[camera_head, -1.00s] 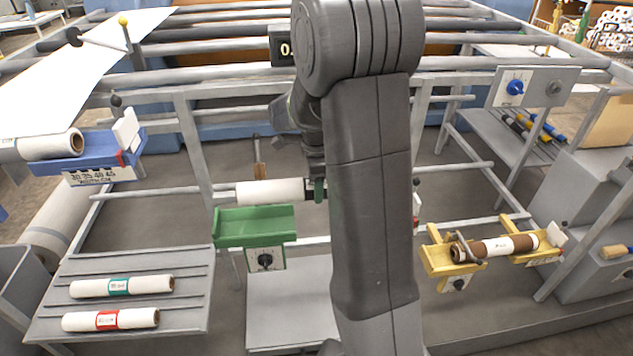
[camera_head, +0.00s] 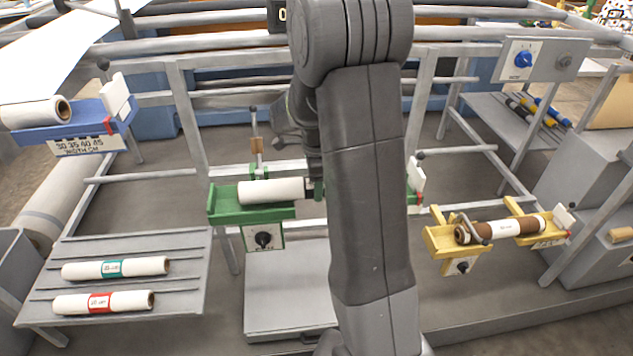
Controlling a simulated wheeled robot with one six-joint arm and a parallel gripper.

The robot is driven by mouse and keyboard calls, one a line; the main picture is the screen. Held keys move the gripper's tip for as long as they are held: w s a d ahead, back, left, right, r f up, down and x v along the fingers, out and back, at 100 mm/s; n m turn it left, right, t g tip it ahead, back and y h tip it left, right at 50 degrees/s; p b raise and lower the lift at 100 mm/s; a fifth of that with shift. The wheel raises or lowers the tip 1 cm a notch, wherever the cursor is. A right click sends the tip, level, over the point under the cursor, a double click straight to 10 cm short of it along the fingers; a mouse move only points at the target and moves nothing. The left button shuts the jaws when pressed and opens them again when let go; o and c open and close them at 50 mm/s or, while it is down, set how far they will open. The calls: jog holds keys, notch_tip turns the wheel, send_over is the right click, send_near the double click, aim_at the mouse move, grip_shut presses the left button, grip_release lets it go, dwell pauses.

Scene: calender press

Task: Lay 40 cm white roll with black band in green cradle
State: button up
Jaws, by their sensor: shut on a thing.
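The white roll (camera_head: 270,191) lies level along the green cradle (camera_head: 228,214), at the height of its trough. I cannot tell whether it rests on the cradle floor or hangs just above it. A dark part, likely its black band, shows at the roll's right end by my gripper (camera_head: 316,188). My gripper is shut on the roll, mostly hidden behind my own arm. The arm also hides the roll's right part and the middle of the cradle. The cradle's right end, with a white plate (camera_head: 416,174), shows beyond the arm.
A yellow cradle (camera_head: 443,241) at right holds a brown roll (camera_head: 500,230). A blue cradle (camera_head: 85,128) at left holds a white roll (camera_head: 36,113). A slatted rack (camera_head: 130,248) carries a teal-banded roll (camera_head: 115,268) and a red-banded roll (camera_head: 104,302). Metal rails frame the cradles.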

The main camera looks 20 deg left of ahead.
jog(key=shift+f+b, duration=0.3)
jog(key=shift+f, duration=0.15)
dwell(0.3)
jog(key=o, duration=1.4)
jog(key=shift+o, duration=0.2)
notch_tip(320, 180, up, 14)
jog(key=p, duration=0.1)
jog(key=shift+f, duration=0.15)
notch_tip(320, 180, down, 14)
jog(key=shift+r+b, duration=0.2)
jog(key=shift+b, duration=0.2)
jog(key=shift+r, duration=0.35)
